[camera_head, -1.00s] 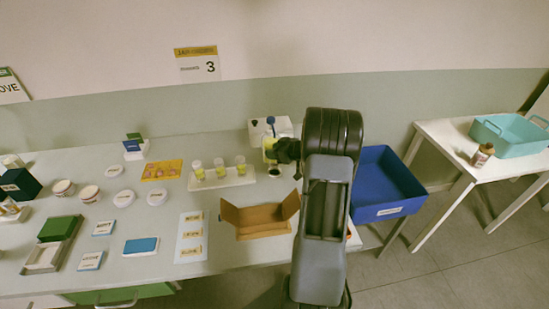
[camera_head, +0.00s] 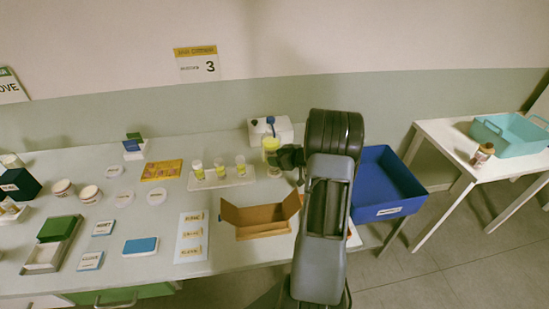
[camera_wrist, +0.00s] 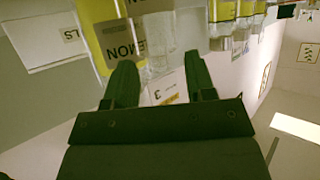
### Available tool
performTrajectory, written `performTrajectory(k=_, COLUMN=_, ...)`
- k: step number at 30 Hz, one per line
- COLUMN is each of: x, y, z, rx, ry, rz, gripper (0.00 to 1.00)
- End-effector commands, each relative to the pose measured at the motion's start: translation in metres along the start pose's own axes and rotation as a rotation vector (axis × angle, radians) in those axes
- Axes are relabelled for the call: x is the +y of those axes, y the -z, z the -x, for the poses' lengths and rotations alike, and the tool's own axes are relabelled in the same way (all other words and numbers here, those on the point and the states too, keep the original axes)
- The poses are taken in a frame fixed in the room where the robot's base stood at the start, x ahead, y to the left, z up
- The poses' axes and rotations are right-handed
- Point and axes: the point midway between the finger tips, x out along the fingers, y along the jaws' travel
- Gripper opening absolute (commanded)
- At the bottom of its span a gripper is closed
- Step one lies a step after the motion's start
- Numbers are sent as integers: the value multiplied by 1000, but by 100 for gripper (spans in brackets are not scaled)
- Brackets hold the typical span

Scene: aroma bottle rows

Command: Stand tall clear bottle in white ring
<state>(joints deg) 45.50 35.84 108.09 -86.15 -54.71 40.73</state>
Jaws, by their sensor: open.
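The yellow bottle with a LEMON label (camera_wrist: 110,35) is close to the left finger. In the head view a small pale, clear shape (camera_head: 274,172) shows below the gripper, perhaps the bottle's base; I cannot make out a white ring around it.
A white tray (camera_head: 232,184) with three yellow-filled vials stands left of the gripper. An open brown cardboard box (camera_head: 262,222) is in front. A white container (camera_head: 284,127) stands behind. A blue bin (camera_head: 385,185) is at the right. White discs (camera_head: 157,196) lie further left.

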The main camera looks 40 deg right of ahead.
Motion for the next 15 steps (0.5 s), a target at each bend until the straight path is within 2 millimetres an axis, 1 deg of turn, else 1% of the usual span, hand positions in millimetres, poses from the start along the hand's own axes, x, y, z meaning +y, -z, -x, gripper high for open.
performTrajectory(k=3, x=1, y=0, z=23, rx=1, ry=-5, rz=0, gripper=50)
performTrajectory(k=9, x=1, y=0, z=62, rx=1, ry=-4, rz=1, gripper=50)
performTrajectory(k=15, x=0, y=0, z=90, rx=0, ry=-3, rz=0, gripper=50)
